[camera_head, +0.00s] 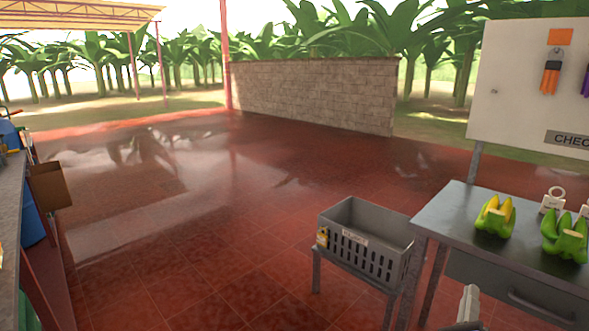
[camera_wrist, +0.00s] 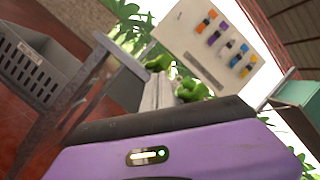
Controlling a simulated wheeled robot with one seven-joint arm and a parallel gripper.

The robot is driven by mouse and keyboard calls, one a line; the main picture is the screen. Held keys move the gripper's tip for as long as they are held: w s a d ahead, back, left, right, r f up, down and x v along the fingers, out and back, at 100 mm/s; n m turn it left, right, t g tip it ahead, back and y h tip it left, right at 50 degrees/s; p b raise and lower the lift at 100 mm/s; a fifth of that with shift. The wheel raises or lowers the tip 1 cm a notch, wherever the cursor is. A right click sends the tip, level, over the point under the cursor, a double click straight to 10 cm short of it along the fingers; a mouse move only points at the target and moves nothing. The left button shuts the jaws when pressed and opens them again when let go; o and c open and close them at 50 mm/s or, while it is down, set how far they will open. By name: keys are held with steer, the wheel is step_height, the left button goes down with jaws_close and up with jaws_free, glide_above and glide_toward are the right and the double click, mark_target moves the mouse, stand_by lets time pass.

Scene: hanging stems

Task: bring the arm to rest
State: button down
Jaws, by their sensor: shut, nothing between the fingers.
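My gripper (camera_wrist: 158,82) shows in the wrist view as two grey fingers side by side, closed together and empty, beyond the purple wrist body. In the head view a pale grey tip that looks like my gripper (camera_head: 470,293) rises at the bottom edge, in front of the grey table (camera_head: 455,206). A yellow-green banana hand (camera_head: 495,216) and a green one (camera_head: 566,240) sit on that table. In the wrist view, green bananas (camera_wrist: 191,91) show just right of the fingers. I cannot tell from this whether they touch. Most of my arm is out of view.
A grey slotted crate (camera_head: 365,243) on a stand is left of the table. A white board (camera_head: 528,90) with hanging tools stands behind it. A shelf (camera_head: 18,200) with a brown box (camera_head: 49,187) is at far left. The red tiled floor between is clear and glossy.

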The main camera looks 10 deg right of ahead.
steer(key=s+a+n+t+y+p, duration=0.2)
steer(key=s+a+n+y, duration=0.3)
steer(key=s+a+n, duration=0.65)
steer(key=s+a+n+t+y+p, duration=0.2)
steer(key=s+a+n+y, duration=0.55)
steer(key=n, duration=0.65)
steer(key=s+a+r+n+g+p, duration=0.1)
steer(key=s+a+n+g, duration=0.1)
steer(key=s, duration=0.9)
steer(key=s+a+r+n+g+y+p, duration=0.1)
steer(key=s+a+r+n+g+p, duration=0.1)
steer(key=s, duration=0.9)
steer(key=a+n+g, duration=0.1)
steer(key=a+n, duration=0.1)
steer(key=n, duration=0.1)
steer(key=shift+s+r+g, duration=0.3)
